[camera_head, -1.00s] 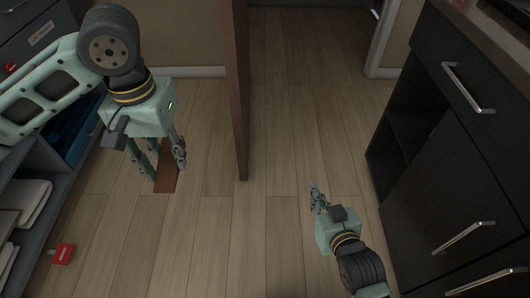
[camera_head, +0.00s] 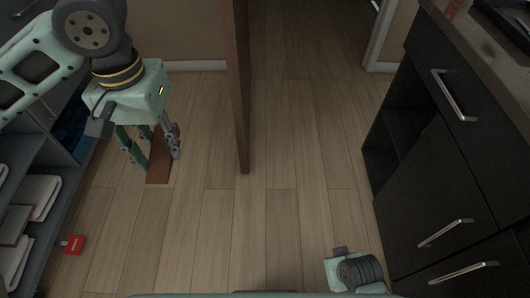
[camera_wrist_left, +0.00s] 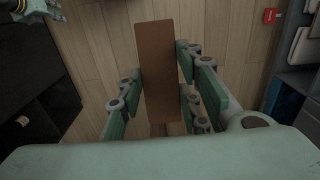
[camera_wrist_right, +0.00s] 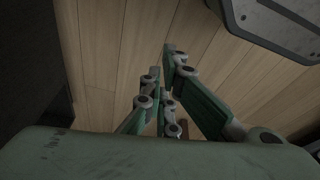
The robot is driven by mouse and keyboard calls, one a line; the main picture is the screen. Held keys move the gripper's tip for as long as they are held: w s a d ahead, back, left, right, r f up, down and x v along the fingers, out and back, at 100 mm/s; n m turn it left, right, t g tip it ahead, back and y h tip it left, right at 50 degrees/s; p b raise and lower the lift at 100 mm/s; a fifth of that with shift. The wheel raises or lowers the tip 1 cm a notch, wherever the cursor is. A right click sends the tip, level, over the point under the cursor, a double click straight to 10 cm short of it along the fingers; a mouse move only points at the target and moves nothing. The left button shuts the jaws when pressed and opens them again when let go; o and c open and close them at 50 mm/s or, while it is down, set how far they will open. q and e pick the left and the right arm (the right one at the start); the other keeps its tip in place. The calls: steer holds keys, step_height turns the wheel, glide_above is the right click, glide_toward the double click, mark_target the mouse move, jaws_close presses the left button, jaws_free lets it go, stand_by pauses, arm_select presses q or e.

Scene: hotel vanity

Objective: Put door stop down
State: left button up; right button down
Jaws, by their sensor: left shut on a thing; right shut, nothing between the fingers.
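The door stop is a brown wooden block (camera_head: 160,172), seen in the head view below my left gripper (camera_head: 157,154). My left gripper is shut on it. In the left wrist view the door stop (camera_wrist_left: 157,60) stands lengthwise between the green finger pads, its far end sticking out past them. Whether its lower end touches the floor cannot be told. My right gripper (camera_wrist_right: 162,62) shows in the right wrist view, shut and empty. In the head view only its body shows at the bottom right, and its fingers are hidden.
A brown door (camera_head: 241,100) stands edge-on right of my left gripper. Dark cabinets (camera_head: 440,180) with metal handles line the right. A grey shelf (camera_head: 55,190) with folded white items and a red tag (camera_head: 75,244) are at left. The wood floor (camera_head: 280,220) between is clear.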

mark_target(162, 139)
stand_by(0.3)
